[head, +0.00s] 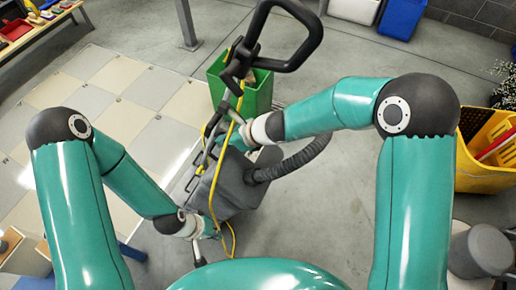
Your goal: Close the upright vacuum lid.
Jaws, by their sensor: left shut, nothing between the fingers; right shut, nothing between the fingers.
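The upright vacuum (237,188) stands in the middle of the head view, with a dark grey body, a ribbed hose on its right and a tall black loop handle (318,38). A yellow cord runs down its front. I cannot clearly pick out the lid or tell how far open it is. My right gripper (238,128) is shut and empty, by the upper part of the vacuum, just below the handle's stem. My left gripper (211,225) is shut and empty, low by the vacuum's lower left side. The fingertips of both are small and partly hidden; contact cannot be told.
A green bin (262,92) stands close behind the vacuum. A yellow bin (487,178) and a grey round container (482,250) are at the right. Pale floor pads (110,110) lie at the left. The grey floor right of the vacuum is clear.

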